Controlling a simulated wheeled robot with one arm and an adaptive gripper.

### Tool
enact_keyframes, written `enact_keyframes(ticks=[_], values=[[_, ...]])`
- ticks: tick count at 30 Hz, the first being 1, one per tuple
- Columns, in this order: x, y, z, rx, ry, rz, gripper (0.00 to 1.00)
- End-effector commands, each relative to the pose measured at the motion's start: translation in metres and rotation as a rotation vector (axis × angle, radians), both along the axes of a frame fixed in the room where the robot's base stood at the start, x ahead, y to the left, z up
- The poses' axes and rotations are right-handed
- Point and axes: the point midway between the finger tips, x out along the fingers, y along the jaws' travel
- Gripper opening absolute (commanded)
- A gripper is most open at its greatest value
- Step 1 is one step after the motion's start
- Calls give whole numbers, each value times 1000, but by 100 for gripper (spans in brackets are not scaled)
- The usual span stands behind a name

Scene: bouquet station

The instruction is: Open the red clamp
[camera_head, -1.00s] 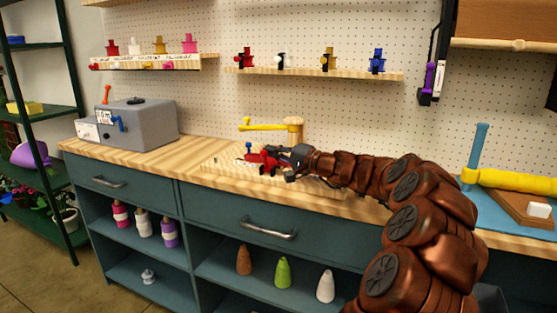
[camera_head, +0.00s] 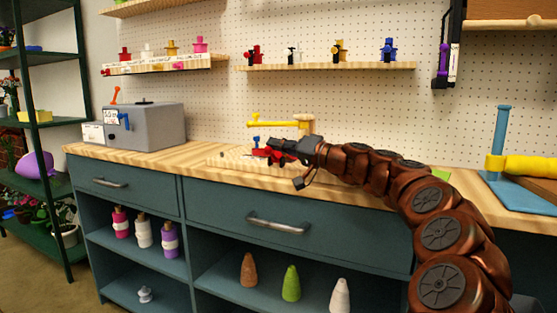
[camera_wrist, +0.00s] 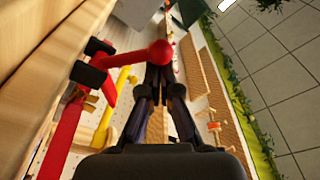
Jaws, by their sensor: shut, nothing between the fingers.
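The red clamp (camera_head: 261,156) sits on the wooden worktop in the head view, partly hidden by my gripper. In the wrist view its red bar (camera_wrist: 66,134) runs up the left side. A red rod with a round knob (camera_wrist: 160,53) reaches across to the fingertips. My gripper (camera_head: 281,149) is at the clamp's right side, with its fingers together and empty. In the wrist view the closed fingertips (camera_wrist: 157,76) are right by the knob; I cannot tell whether they touch it.
A yellow arm on a wooden post (camera_head: 275,124) stands just behind the clamp. A grey box (camera_head: 150,127) is on the worktop at left. A blue stand with a yellow roll (camera_head: 530,165) is at right. The worktop between the box and clamp is mostly clear.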

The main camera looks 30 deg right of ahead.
Motion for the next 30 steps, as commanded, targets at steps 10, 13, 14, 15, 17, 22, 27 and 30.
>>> enact_keyframes(ticks=[10, 13, 14, 15, 17, 22, 27, 30], values=[[-6, 9, -11, -159, -119, 3, 0], [-8, 10, -11, -175, -127, 1, 0], [-8, 11, -11, -174, -127, 2, 0], [-8, 11, -12, -173, -128, 2, 0], [-9, 12, -12, -173, -127, 1, 0], [-10, 12, -13, -173, -125, 0, 0], [-10, 13, -13, -172, -124, 1, 0], [-10, 13, -13, -171, -124, 1, 0]])
